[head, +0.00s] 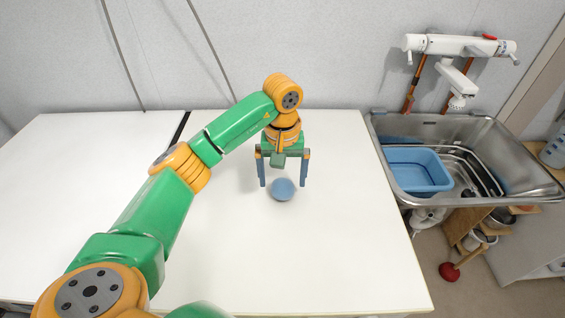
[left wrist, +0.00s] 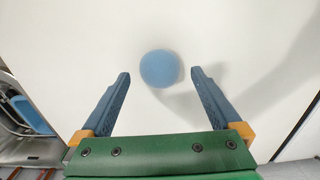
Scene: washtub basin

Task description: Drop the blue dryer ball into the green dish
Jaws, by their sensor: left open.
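The blue dryer ball (head: 282,190) lies on the white table top, and it also shows in the left wrist view (left wrist: 159,67). My left gripper (head: 283,183) points down over the ball, open and empty. In the left wrist view the ball appears centred between the blue fingertips of my left gripper (left wrist: 160,74), with white table showing on both sides, so neither finger appears to touch it. I cannot tell the exact height of the fingertips above the table. No green dish can be made out in either view. My right gripper is out of view.
The white table (head: 345,250) is otherwise bare around the ball. A metal sink (head: 505,150) with a blue tub (head: 417,180) in it stands to the right, under a white tap (head: 455,47). A grey wall closes off the back.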

